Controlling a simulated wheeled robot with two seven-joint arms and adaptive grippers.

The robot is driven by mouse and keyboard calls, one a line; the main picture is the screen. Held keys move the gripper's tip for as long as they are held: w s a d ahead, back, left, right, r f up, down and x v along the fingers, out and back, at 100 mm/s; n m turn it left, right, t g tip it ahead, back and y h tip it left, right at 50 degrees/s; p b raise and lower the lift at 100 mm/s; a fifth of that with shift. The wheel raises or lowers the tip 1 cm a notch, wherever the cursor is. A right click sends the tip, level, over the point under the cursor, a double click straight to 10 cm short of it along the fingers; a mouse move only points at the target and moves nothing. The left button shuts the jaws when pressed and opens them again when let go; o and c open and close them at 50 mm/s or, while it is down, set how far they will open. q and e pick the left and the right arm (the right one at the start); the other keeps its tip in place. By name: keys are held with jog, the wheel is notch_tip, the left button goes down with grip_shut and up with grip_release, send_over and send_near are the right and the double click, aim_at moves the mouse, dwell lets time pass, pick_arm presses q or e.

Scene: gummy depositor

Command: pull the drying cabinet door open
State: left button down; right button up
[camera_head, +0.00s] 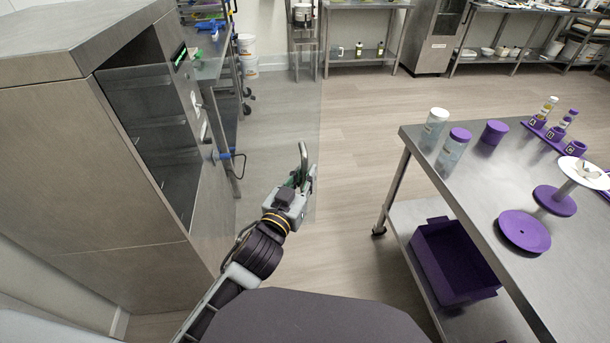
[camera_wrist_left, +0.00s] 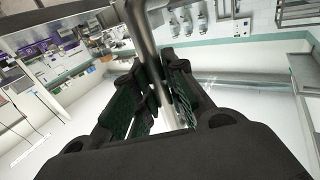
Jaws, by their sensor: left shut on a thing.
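The drying cabinet (camera_head: 95,130) stands at the left, with dark shelves showing in its open front. Its clear door (camera_head: 275,115) stands swung out from the cabinet, a see-through pane over the floor. A curved metal door handle (camera_head: 303,152) is at the pane's outer side. My left gripper (camera_head: 302,178) is at this handle, shut on it. In the left wrist view the handle bar (camera_wrist_left: 145,42) runs down between the green-padded fingers (camera_wrist_left: 160,95). The fingers hide the part of the handle they hold. My right gripper is out of view.
A steel table (camera_head: 480,205) at the right holds purple-lidded jars, a purple disc (camera_head: 524,231) and a purple rack. A purple bin (camera_head: 452,262) sits on its lower shelf. The floor (camera_head: 355,130) between door and table is clear. Steel benches stand along the back.

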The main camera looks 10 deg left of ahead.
pick_arm(q)
jog(key=c, duration=1.7)
grip_release()
jog(key=shift+s, duration=0.15)
jog(key=v, duration=0.7)
jog(key=shift+a, duration=0.15)
jog(key=shift+s, duration=0.1)
